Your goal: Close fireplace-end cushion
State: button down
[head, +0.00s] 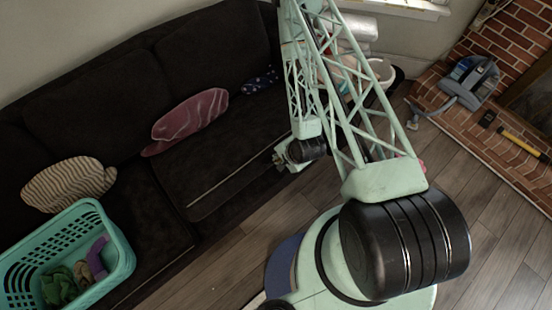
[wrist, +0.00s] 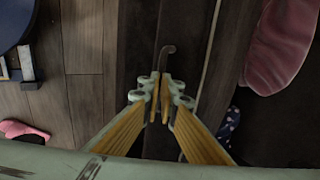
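The dark sofa's fireplace-end seat cushion (head: 225,155) is on the right half of the sofa in the head view. A thin pale line runs along its front edge; I cannot tell whether the cushion is raised. My gripper (head: 281,157) is at the front right end of this edge. In the wrist view my gripper's (wrist: 161,88) fingertips are close together. A thin brown hooked piece (wrist: 168,58) like a pull strap comes out between them, beside the pale edge line (wrist: 208,60). The fingers look shut on it. My arm hides the sofa's far right end.
A maroon pillow (head: 187,118) and a blue dotted cloth (head: 262,82) lie on the seat. A striped pillow (head: 70,183) and teal basket (head: 125,250) are at left. Wooden floor lies in front.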

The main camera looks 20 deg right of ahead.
jog(key=c, duration=3.1)
grip_release()
jog(key=shift+w+d+f, duration=0.1)
jog(key=shift+w+f, duration=0.2)
jog(key=shift+f, duration=0.1)
jog(key=shift+o, duration=1.4)
jog(key=shift+s, duration=0.25)
jog(key=shift+r, duration=0.15)
